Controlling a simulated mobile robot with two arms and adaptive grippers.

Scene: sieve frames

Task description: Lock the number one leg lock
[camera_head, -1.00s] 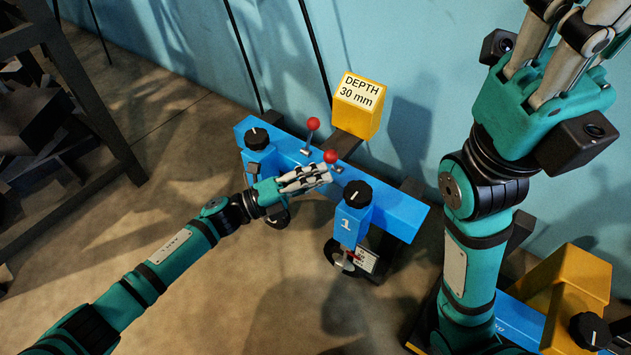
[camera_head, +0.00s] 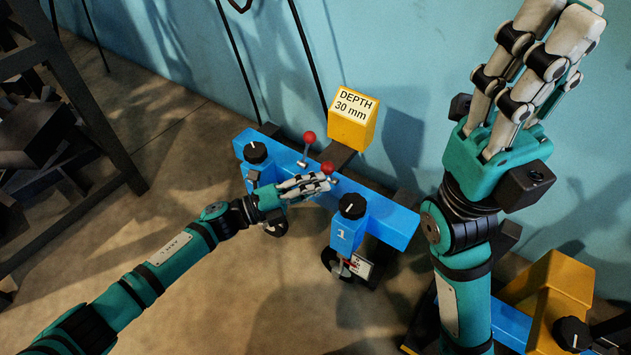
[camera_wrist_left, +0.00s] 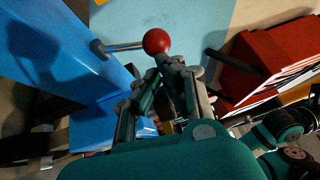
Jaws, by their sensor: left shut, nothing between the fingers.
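The blue leg marked 1 (camera_head: 342,236) has a black knob (camera_head: 352,206) on top and hangs from a blue beam (camera_head: 394,222). Two levers with red ball ends stand along the beam, a farther one (camera_head: 308,138) and a nearer one (camera_head: 327,168). My left gripper (camera_head: 325,182) is shut and empty, with its fingertips right at the nearer red ball. In the left wrist view the red ball (camera_wrist_left: 156,41) is just beyond the fingertips (camera_wrist_left: 165,64); contact is unclear. My right gripper (camera_head: 570,25) is raised at the upper right, its finger gap hidden.
A yellow block (camera_head: 352,122) reading "DEPTH 30 mm" stands behind the beam, near the light blue wall (camera_head: 410,45). Another black knob (camera_head: 256,152) is at the beam's left end. A dark rack (camera_head: 85,110) stands at left. Yellow parts (camera_head: 553,280) lie at lower right.

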